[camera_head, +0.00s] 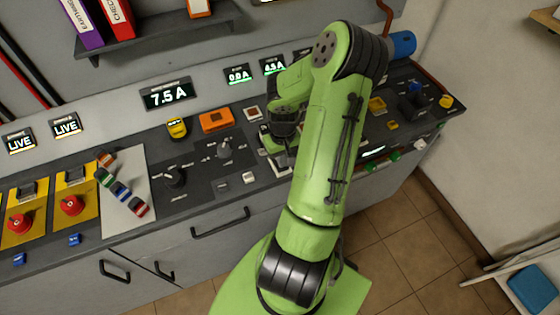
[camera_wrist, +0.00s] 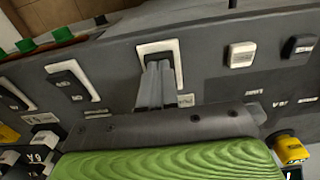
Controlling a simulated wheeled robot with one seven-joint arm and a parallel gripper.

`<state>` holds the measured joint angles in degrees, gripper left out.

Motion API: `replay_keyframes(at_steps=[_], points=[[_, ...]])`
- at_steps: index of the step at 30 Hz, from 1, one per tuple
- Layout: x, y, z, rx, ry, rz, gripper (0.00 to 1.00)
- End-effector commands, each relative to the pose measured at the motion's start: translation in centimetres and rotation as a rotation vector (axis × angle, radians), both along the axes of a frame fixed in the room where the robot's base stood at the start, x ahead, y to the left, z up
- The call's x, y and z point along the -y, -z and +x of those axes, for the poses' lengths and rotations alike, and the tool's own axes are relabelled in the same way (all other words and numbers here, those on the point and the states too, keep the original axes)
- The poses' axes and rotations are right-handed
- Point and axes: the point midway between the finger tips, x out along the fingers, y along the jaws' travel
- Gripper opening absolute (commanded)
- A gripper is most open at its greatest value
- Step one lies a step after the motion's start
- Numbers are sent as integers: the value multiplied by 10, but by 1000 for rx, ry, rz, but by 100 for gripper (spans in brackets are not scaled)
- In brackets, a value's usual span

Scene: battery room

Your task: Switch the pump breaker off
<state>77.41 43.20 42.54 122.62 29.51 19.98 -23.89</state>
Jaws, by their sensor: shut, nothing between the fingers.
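Several rocker breakers in white frames stand in a row on the sloping panel. In the wrist view, one white-framed breaker (camera_wrist: 172,48) is right at my fingertips; its dark rocker is partly hidden by them. My gripper (camera_wrist: 157,68) is shut and empty, its tips at or very near the rocker; I cannot tell whether they touch. Two more breakers with black rockers, one nearer (camera_wrist: 74,82) and one at the edge (camera_wrist: 12,97), sit to the left. The labels are too small to read, so I cannot tell which is the pump breaker. In the head view my arm covers much of this row.
A white button (camera_wrist: 242,54) and a dark button (camera_wrist: 298,45) lie to the right in the wrist view. In the head view, a rotary knob (camera_head: 224,148), an orange box (camera_head: 216,120) and red stop buttons (camera_head: 72,205) are left of my arm.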

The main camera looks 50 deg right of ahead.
Motion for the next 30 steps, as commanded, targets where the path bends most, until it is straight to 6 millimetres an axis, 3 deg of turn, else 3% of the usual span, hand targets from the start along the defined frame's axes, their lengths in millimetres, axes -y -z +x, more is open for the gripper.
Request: replay_keyframes(at_steps=[16, 30], points=[[0, 6, 0, 1, 0, -1, 0], [0, -36, 0, 0, 0, -1, 0]])
